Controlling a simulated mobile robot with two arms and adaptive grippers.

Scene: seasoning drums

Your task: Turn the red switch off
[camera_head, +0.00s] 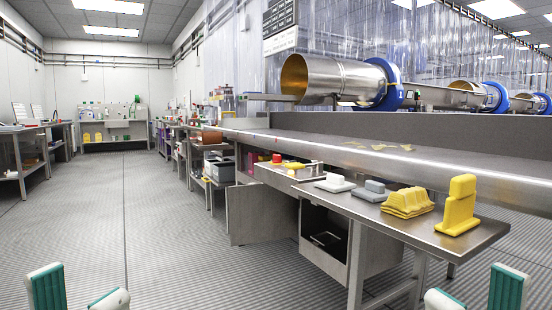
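A small red object (276,158) shows at the far end of the low side shelf beside the conveyor. It is too small to tell whether it is the red switch or which way it is set. My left gripper (79,294) is at the bottom left, its green-and-white fingers apart with nothing between them. My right gripper (476,295) is at the bottom right, its fingers also apart and empty. Both grippers are far from the red object and touch nothing visible.
Steel drums (335,78) with blue rings stand above the conveyor (330,148). The ribbed floor (110,220) at left is clear.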

